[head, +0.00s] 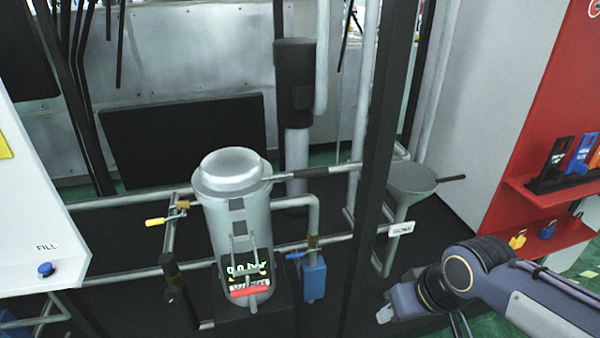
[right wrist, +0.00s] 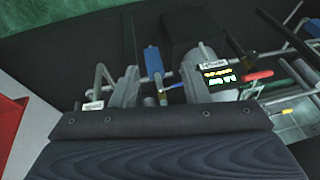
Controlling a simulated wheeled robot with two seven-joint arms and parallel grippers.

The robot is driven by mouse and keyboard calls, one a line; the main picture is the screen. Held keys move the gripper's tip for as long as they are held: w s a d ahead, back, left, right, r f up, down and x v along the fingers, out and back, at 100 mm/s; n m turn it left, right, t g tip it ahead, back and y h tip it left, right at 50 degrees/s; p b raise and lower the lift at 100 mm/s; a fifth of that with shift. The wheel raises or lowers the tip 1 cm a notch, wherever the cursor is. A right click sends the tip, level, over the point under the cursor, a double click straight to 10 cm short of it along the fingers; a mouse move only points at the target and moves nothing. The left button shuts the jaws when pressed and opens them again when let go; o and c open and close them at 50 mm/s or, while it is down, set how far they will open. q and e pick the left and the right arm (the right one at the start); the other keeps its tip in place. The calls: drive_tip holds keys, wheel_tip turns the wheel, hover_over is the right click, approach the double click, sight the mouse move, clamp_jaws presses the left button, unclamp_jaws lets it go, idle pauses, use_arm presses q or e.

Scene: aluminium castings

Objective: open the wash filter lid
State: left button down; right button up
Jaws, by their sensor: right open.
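The wash filter (head: 227,222) is an upright grey metal cylinder at the centre of the head view. Its domed lid (head: 230,168) sits on top and looks closed. A bar with a dark grip (head: 310,172) runs out to the right from lid height. A lit readout (head: 245,270) and a red handle (head: 250,291) are low on the front; the red handle also shows in the right wrist view (right wrist: 257,76). My right gripper (head: 420,318) is at the lower right, apart from the filter. Its two fingers (right wrist: 160,88) are open with nothing held. My left gripper is out of view.
A dark upright post (head: 372,150) stands between the filter and my right arm. A grey funnel (head: 412,178) is right of it. A yellow-handled valve (head: 157,221) and a blue box (head: 314,278) flank the filter. A red panel (head: 530,120) is at the right.

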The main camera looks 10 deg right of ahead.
sight(309, 174)
drive_tip(key=w+d+n+h, duration=0.2)
drive_tip(key=w+n+h, duration=0.5)
drive_tip(key=w, duration=1.4)
drive_tip(key=w+a+r+n+t+h+p, duration=0.1)
drive_tip(key=w+a+r+n+t+h, duration=0.2)
drive_tip(key=w+a, duration=0.4)
drive_tip(key=w+a+r+n+t+h, duration=0.1)
drive_tip(key=w+a+r+t+h, duration=0.15)
drive_tip(key=w+a+t, duration=0.35)
drive_tip(key=shift+g, duration=0.3)
drive_tip(key=p+x, duration=0.2)
drive_tip(key=x, duration=0.5)
drive_tip(key=shift+w+f, duration=0.1)
drive_tip(key=shift+w, duration=0.15)
drive_tip(key=shift+c, duration=0.4)
clamp_jaws()
